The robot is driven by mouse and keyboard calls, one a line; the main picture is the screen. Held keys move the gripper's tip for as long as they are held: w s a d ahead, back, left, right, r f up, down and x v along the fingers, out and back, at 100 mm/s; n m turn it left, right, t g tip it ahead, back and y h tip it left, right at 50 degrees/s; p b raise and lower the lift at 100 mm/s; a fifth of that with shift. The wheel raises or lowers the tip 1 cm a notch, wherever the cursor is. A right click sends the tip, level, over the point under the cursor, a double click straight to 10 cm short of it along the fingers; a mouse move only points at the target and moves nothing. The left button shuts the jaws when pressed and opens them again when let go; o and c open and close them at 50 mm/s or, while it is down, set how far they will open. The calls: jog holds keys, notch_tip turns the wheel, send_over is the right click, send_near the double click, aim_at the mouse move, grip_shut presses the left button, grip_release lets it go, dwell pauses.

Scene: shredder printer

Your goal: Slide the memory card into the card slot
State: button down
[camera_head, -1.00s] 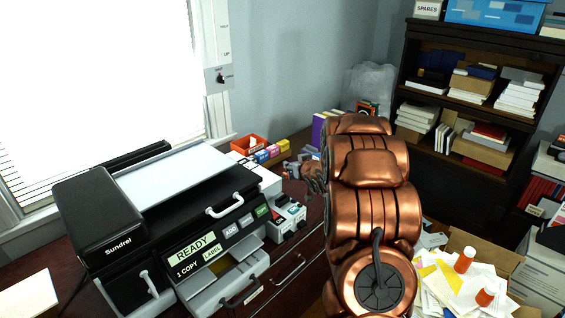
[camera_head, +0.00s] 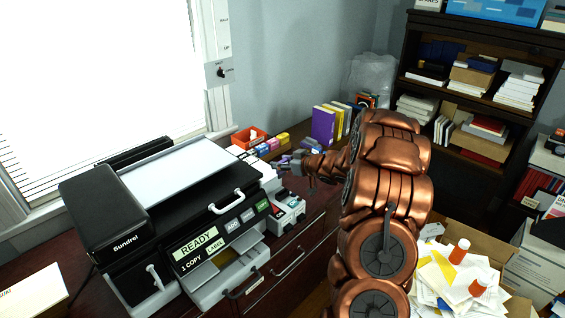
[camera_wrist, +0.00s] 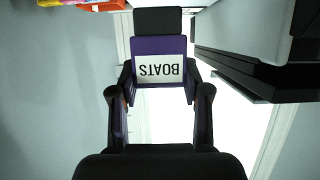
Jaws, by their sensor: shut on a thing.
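The memory card (camera_wrist: 161,46) fills the middle of the wrist view. It is purple with a dark far end and a white label reading "BOATS" upside down. My gripper (camera_wrist: 160,86) is shut on it, one finger at each side. In the head view, my gripper (camera_head: 289,161) is above the desk, just right of the printer's far end. The small white unit with coloured labels (camera_head: 288,212) stands beside the printer, nearer the camera than my gripper. I cannot make out the card slot.
The black and white printer (camera_head: 165,215) takes up the desk's left, its screen reading "READY". An orange bin (camera_head: 249,138), small coloured boxes (camera_head: 272,146) and upright books (camera_head: 323,126) stand behind my gripper. A box of papers (camera_head: 450,275) is at the lower right.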

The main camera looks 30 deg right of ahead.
aim_at(283, 175)
jog(key=shift+s+f, duration=0.1)
jog(key=shift+f+b, duration=1.3)
jog(key=shift+f, duration=1.45)
jog(key=shift+p, duration=0.55)
jog(key=shift+f+b, duration=0.75)
jog(key=shift+f, duration=1)
jog(key=shift+c, duration=2.3)
grip_release()
